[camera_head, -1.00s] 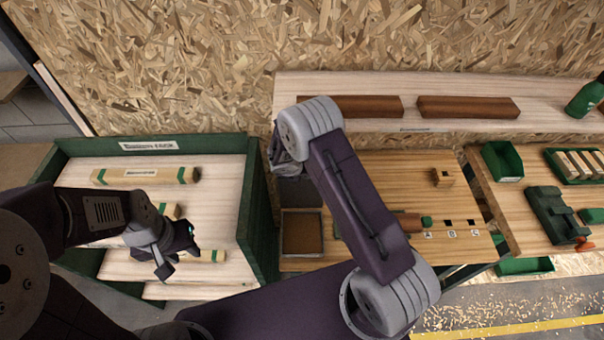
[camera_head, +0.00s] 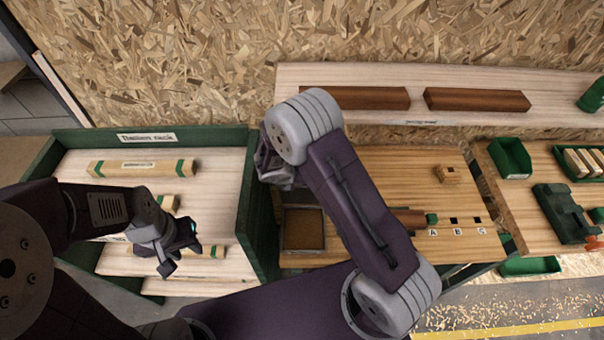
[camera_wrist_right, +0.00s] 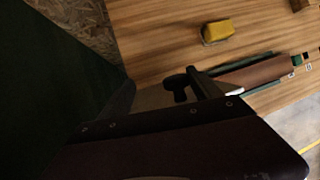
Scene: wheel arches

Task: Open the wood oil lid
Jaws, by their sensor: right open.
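A green bottle (camera_head: 592,96), possibly the wood oil, stands at the right end of the long back shelf. The right picture edge cuts it off, and I cannot make out a lid or label. My left gripper (camera_head: 180,250) looks open and empty, over the lower shelf of the rack, far left of the bottle. My right gripper (camera_wrist_right: 165,92) is open and shows dark in the right wrist view, over the workbench. In the head view my own right arm mostly hides it. Both grippers are far from the bottle.
A green-sided rack (camera_head: 262,215) with wooden pieces stands at left. Two brown blocks (camera_head: 478,99) lie on the back shelf (camera_head: 330,77). The workbench (camera_head: 400,165) carries a small wooden block (camera_head: 447,174); a yellow block (camera_wrist_right: 217,31) shows in the wrist view. A green bin (camera_head: 510,158) stands at right.

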